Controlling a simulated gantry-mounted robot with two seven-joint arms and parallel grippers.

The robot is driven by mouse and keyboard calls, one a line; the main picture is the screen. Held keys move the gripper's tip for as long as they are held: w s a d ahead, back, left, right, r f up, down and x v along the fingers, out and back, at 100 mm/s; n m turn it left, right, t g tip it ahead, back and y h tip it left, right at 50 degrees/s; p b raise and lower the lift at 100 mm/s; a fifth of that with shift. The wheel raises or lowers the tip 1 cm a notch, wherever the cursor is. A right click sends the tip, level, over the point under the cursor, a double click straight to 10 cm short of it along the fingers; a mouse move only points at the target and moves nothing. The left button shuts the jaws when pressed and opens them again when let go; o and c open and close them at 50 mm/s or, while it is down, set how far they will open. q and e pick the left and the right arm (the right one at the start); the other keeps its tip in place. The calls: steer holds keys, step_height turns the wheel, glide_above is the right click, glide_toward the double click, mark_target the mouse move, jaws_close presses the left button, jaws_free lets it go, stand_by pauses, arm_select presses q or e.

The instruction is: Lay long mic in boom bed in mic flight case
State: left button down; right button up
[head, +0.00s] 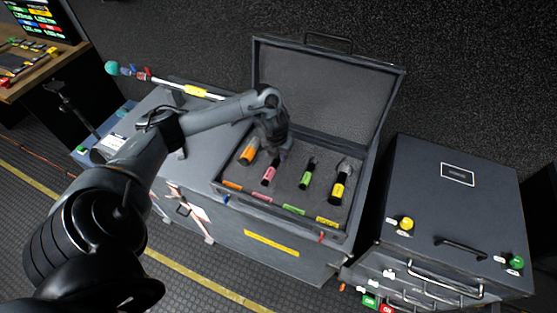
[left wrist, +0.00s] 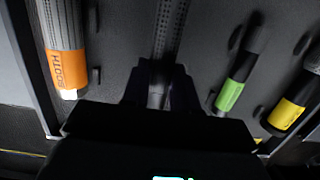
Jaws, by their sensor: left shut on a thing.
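The mic flight case (head: 226,192) stands open with grey foam inside and its lid up at the back. My left gripper (head: 277,156) reaches down into it from above. In the left wrist view the gripper (left wrist: 158,92) is shut on a long, dark, slotted mic (left wrist: 166,30). A pink-banded mic (head: 269,173) shows just below the gripper in the head view and appears to be the held one. It lies between the orange-banded mic (head: 248,152) and the green-banded mic (head: 307,174). I cannot tell whether it rests fully in the foam. My right gripper is out of view.
A yellow-banded mic (head: 339,188) lies at the right of the foam. Coloured labels line the front rim. A pole with a yellow label (head: 195,91) lies behind my arm at left. A dark drawer case (head: 456,205) stands close on the right.

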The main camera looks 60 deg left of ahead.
mark_target(279, 160)
arm_select(q)
steer(key=shift+f, duration=1.55)
steer(key=c, duration=0.9)
jaws_free()
steer(key=shift+f, duration=0.1)
steer(key=shift+o, duration=0.2)
